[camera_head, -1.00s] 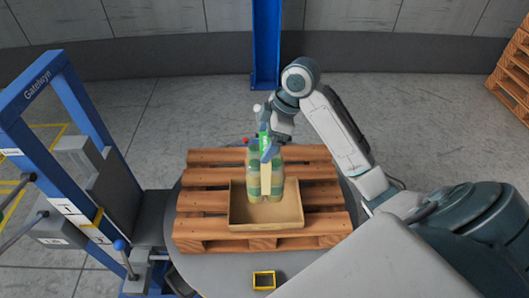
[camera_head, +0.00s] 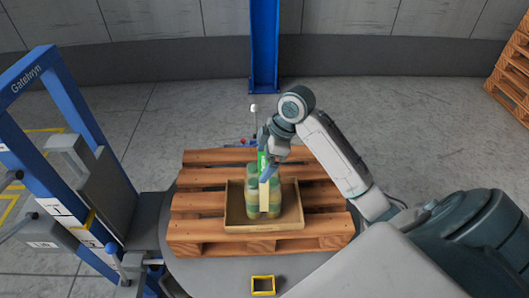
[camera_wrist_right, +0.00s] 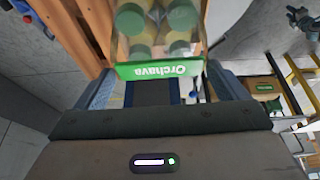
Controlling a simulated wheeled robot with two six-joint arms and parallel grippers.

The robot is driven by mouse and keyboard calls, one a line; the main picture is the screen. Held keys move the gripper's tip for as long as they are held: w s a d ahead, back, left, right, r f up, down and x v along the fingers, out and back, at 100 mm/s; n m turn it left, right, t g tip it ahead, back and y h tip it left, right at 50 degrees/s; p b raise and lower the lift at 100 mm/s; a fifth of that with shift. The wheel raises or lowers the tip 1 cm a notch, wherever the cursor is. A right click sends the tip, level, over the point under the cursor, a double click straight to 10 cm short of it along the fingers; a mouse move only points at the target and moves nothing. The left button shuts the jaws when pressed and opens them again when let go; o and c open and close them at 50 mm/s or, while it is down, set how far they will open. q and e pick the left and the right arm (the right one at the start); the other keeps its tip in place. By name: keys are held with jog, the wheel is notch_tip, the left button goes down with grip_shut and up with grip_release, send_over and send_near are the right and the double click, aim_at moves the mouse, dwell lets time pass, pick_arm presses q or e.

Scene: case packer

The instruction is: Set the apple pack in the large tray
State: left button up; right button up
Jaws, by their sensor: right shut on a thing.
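The apple pack (camera_head: 254,203) is a group of pale yellow-green bottles with green caps and bands and a green carrier strip. It stands roughly upright within the outline of the large tray (camera_head: 291,216), a shallow tan cardboard tray, left of its middle. I cannot tell whether its base touches the tray floor. My right gripper (camera_head: 267,172) is above it, shut on the top of the pack. The right wrist view shows the bottles (camera_wrist_right: 140,30) and the green strip marked "Orchava" (camera_wrist_right: 160,70) close ahead of the gripper. My left gripper is not in view.
The tray lies on a wooden pallet (camera_head: 195,222) on a round grey platform. A blue frame (camera_head: 85,110) stands at the left, and a blue post (camera_head: 264,45) behind. A small yellow-rimmed box (camera_head: 263,285) is in front. The tray's right side is bare.

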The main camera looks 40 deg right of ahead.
jog(key=o, duration=0.9)
jog(key=shift+o, duration=0.2)
jog(key=b+v, duration=0.2)
jog(key=v, duration=1)
jog(key=shift+b, duration=0.3)
